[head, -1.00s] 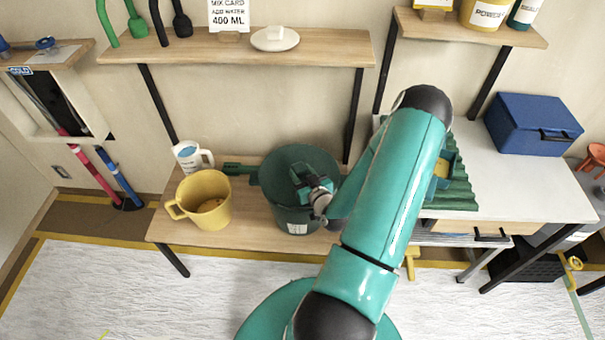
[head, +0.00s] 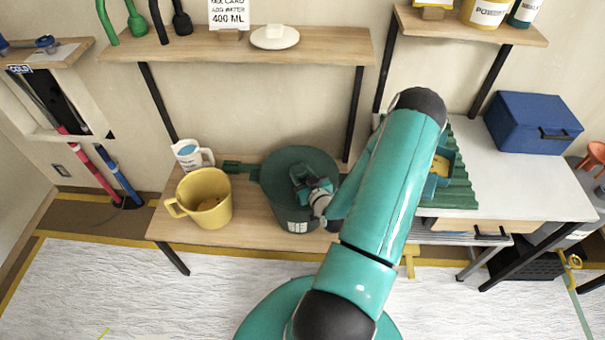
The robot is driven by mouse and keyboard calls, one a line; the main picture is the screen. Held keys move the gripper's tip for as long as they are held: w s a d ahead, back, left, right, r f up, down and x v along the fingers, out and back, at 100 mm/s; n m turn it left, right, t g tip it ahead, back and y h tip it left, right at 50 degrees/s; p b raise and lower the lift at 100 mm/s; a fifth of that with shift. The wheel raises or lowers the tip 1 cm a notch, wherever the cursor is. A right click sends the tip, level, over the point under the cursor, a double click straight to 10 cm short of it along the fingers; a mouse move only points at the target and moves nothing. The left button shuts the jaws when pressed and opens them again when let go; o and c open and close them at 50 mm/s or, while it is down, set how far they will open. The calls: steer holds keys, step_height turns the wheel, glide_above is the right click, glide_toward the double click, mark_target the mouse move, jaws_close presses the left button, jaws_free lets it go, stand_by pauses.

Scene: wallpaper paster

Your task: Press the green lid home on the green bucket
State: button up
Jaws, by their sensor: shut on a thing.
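The green bucket (head: 283,215) stands on the low wooden bench, with a pale label on its front. A dark green round surface, which looks like the green lid (head: 312,160), covers its top. I cannot tell how far the lid sits down on the rim. My gripper (head: 301,176) comes in from the right over the lid's middle. It is shut, apparently on the lid's grip, which the jaws and wrist mostly hide. My arm also hides the right side of the bucket.
A yellow mug (head: 204,197) stands close left of the bucket, with a white jug (head: 188,155) behind it. A dark green tool (head: 238,167) lies beside the bucket's left side. A wooden shelf (head: 220,46) hangs above; a white table (head: 525,190) is to the right.

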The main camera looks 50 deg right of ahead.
steer(key=shift+f, duration=0.4)
steer(key=o, duration=1.1)
steer(key=v, duration=1.3)
steer(key=shift+s+a, duration=0.2)
steer(key=shift+s, duration=0.15)
